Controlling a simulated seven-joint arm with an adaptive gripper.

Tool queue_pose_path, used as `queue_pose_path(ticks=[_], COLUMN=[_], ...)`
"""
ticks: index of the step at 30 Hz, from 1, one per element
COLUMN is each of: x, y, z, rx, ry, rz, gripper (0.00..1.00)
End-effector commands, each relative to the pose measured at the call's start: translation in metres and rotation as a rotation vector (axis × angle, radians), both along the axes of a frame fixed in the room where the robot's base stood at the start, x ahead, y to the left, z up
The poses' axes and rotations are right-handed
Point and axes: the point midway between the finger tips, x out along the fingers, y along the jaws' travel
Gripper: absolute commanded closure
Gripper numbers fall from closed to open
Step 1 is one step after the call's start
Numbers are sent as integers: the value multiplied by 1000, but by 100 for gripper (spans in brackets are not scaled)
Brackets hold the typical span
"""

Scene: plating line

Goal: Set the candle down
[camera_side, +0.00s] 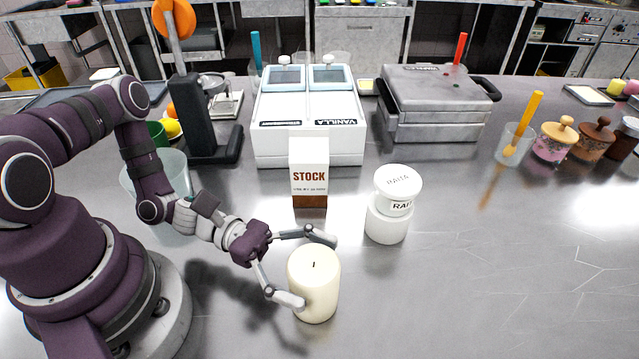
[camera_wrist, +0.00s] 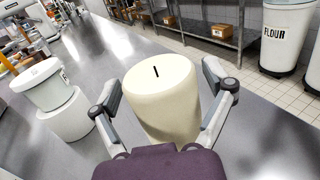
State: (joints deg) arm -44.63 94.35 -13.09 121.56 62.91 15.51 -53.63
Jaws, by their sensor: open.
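The candle (camera_side: 315,285) is a cream cylinder with a dark wick, standing upright on the steel counter in the side view. It also fills the middle of the wrist view (camera_wrist: 163,105). My gripper (camera_side: 311,268) is open, with one finger on the far side of the candle and the other on the near side. In the wrist view my gripper's fingers (camera_wrist: 163,88) stand to the left and right of the candle, with a gap visible beside it. The lower part of the candle is hidden behind my wrist in that view.
A white RAITA jar (camera_side: 388,228) stands right of the candle, and a STOCK carton (camera_side: 309,175) stands behind it. A VANILLA dispenser (camera_side: 308,143) and a grey press (camera_side: 436,105) are farther back. The counter (camera_side: 480,280) is clear at front right.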

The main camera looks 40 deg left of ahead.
Motion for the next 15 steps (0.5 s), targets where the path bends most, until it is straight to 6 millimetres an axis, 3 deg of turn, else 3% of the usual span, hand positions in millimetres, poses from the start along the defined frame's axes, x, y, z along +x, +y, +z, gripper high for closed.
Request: queue_pose_path(ticks=[4,11,15], x=[6,8,8], y=[-21,-23,-23], z=[0,0,0], rx=[-1,1,1], ry=[0,-1,-1], rz=[-3,-1,-2], gripper=[19,19,36])
